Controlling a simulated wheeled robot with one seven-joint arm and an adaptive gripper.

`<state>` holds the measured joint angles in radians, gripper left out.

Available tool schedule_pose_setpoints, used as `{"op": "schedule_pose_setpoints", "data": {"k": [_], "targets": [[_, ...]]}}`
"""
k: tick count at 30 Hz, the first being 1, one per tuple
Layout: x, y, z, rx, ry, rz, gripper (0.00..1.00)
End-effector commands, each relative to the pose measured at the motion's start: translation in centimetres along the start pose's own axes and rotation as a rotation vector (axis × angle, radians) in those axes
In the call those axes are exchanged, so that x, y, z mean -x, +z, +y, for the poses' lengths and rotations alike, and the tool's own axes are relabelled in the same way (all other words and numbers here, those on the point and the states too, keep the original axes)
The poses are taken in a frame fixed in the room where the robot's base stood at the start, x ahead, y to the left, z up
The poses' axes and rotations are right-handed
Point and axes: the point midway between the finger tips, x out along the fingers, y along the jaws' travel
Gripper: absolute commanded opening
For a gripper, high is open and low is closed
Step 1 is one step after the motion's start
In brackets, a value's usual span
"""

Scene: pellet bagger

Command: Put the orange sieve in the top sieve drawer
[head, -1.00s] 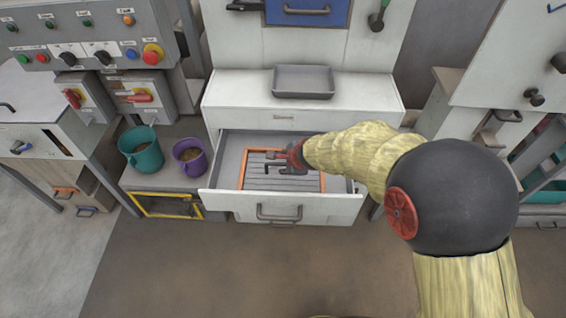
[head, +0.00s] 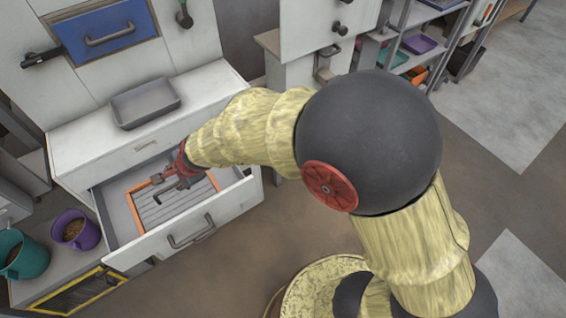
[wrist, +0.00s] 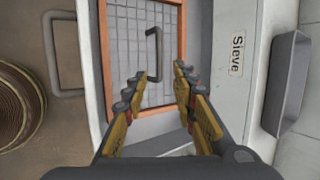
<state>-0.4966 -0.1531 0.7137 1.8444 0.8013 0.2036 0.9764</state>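The orange-framed sieve (head: 148,222) with a grey slatted or mesh middle lies flat inside the open drawer (head: 240,197) of the white cabinet. In the wrist view, the sieve's orange frame (wrist: 107,78) and its dark bar handle (wrist: 153,52) show beyond my fingers. My gripper (head: 183,185) is over the drawer, above the sieve. In the wrist view, my gripper (wrist: 160,82) has its two fingers apart, with nothing between them. The handle is ahead of the fingertips, not between them. My arm hides part of the drawer's far right side.
A label reading "Sieve" (wrist: 237,53) is on the white cabinet. A grey tray (head: 146,103) stands on the ledge above the drawer. A teal bucket (head: 28,262) and a purple bucket (head: 88,238) stand left. Shelves (head: 400,45) stand at the back right. Open floor lies right.

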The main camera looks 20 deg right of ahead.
Motion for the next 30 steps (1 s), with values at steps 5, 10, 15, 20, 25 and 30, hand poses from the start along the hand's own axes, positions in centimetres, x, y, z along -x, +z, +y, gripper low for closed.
{"op": "schedule_pose_setpoints", "data": {"k": [5, 10, 15, 20, 25, 30], "targets": [[9.1, -2.4, -1.9, 0.264, -0.028, 0.003, 0.28], [21.5, -6.8, 1.0, 0.689, 0.008, 0.078, 0.28], [30.9, -11.1, 7.5, 1.044, 0.132, 0.192, 0.28], [35.8, -13.5, 12.7, 1.237, 0.263, 0.263, 0.28], [37.5, -14.4, 15.0, 1.306, 0.328, 0.284, 0.28], [37.5, -14.5, 15.0, 1.311, 0.332, 0.283, 0.28]]}}
